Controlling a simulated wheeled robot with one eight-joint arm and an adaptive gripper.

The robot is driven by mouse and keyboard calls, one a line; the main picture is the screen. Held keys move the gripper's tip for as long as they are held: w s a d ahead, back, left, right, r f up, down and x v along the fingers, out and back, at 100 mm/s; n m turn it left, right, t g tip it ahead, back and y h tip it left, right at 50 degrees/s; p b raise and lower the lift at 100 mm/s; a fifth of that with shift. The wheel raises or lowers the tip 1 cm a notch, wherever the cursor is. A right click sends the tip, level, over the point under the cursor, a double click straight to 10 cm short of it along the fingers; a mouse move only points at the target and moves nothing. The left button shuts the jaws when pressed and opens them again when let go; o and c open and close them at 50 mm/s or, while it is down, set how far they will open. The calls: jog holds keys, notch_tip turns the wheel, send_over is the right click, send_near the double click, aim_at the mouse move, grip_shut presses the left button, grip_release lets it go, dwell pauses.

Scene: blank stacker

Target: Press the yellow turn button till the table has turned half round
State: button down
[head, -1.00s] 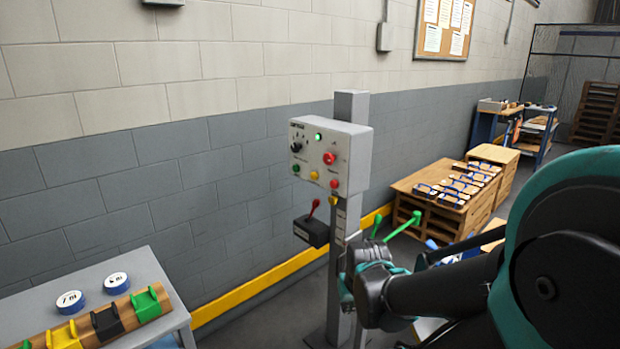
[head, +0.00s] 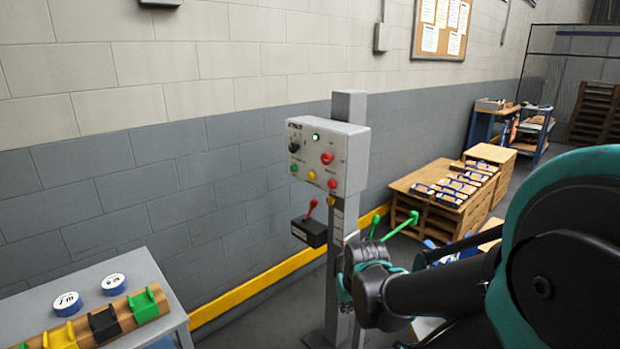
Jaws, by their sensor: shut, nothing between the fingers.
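A grey control box (head: 327,157) is mounted on a grey post (head: 347,104). Its face carries a black knob, a lamp and several coloured buttons. A small yellow button (head: 312,176) is low on the face, and another yellow piece (head: 331,201) sits just under the box. The labels are too small to read, so I cannot tell which is the turn button. My gripper (head: 346,285) is shut and empty, in front of the post and well below the box. It touches neither yellow piece. I cannot pick out a turning table.
A red-handled lever box (head: 310,232) is on the post, left of my gripper. Green levers (head: 402,224) rise behind my arm. A grey bench (head: 122,264) holds blue-rimmed discs and coloured blocks at lower left. Wooden stacks (head: 441,205) stand at back right.

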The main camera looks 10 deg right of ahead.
aim_at(312, 176)
dwell(0.7)
jog(key=w+a+r+n+t+h, duration=0.1)
jog(key=w+a+r+n+h, duration=0.1)
jog(key=w+r+n, duration=0.5)
jog(key=w+a+r+n+h, duration=0.15)
jog(key=w+r, duration=0.35)
jog(key=w, duration=0.6)
jog(key=w+a+r+n+t+h, duration=0.2)
jog(key=w+a+r+n, duration=0.3)
jog(key=w+a+r, duration=0.5)
jog(key=w+a+t, duration=0.1)
jog(key=w, duration=0.1)
jog(key=shift+w, duration=0.35)
jog(key=shift+d, duration=0.1)
jog(key=w+d, duration=0.5)
jog(key=d, duration=0.2)
jog(key=shift+d, duration=0.2)
jog(key=shift+w+d, duration=0.2)
jog(key=shift+d, duration=0.05)
